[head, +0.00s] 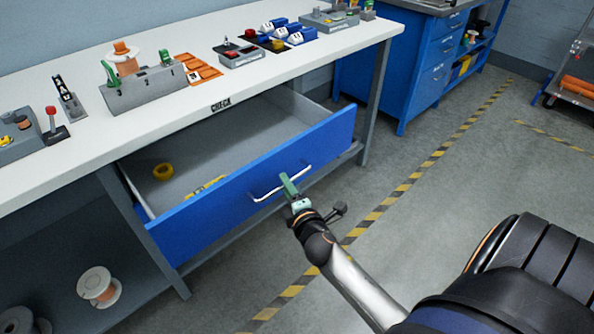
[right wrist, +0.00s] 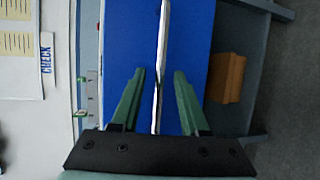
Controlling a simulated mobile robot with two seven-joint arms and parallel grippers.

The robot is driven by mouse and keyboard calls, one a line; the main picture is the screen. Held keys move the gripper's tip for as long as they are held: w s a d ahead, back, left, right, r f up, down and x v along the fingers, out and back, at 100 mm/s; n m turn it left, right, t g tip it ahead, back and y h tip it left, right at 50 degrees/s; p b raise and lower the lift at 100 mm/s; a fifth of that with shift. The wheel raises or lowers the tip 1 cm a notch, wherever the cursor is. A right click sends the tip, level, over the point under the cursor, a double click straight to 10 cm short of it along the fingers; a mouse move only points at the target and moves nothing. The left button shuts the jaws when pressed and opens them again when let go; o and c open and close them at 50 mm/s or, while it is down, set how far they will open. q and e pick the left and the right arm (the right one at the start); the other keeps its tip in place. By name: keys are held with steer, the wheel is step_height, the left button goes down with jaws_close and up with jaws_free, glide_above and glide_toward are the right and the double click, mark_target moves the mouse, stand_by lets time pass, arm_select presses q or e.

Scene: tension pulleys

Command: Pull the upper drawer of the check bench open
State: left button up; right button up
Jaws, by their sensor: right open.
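The check bench (head: 60,165) has a white top and a label reading CHECK on its front edge. Its upper drawer (head: 215,212) has a blue front and stands pulled well out, with its grey inside showing. A silver bar handle (head: 265,195) runs across the drawer front. My right gripper (head: 288,184) is at the right part of this handle. In the right wrist view the open fingers of the right gripper (right wrist: 160,72) stand on either side of the handle bar (right wrist: 162,45), with gaps between. My left gripper is not in view.
Spools and trays stand on the bench top. A white spool (head: 98,287) is on the lower shelf. A blue cabinet (head: 425,60) stands behind.

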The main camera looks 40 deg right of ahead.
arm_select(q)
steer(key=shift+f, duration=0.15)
arm_select(e)
steer(key=v, duration=1)
steer(key=shift+s, duration=0.35)
steer(key=shift+a, duration=0.1)
arm_select(q)
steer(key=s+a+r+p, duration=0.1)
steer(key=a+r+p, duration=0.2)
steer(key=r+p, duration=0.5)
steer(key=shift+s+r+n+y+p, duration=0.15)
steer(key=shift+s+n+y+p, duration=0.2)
steer(key=shift+p, duration=0.9)
arm_select(e)
steer(key=s+a+f+m+g+y, duration=0.3)
steer(key=s+a+m, duration=0.2)
steer(key=a+m, duration=0.1)
steer(key=s+a+f+m+g+y, duration=0.3)
steer(key=s+a+m+y, duration=0.1)
steer(key=s+a+m, duration=0.2)
steer(key=shift+a+f+m, duration=0.2)
steer(key=shift+a+m, duration=0.4)
steer(key=shift+a, duration=0.2)
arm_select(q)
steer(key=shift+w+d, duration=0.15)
arm_select(e)
steer(key=shift+s, duration=0.1)
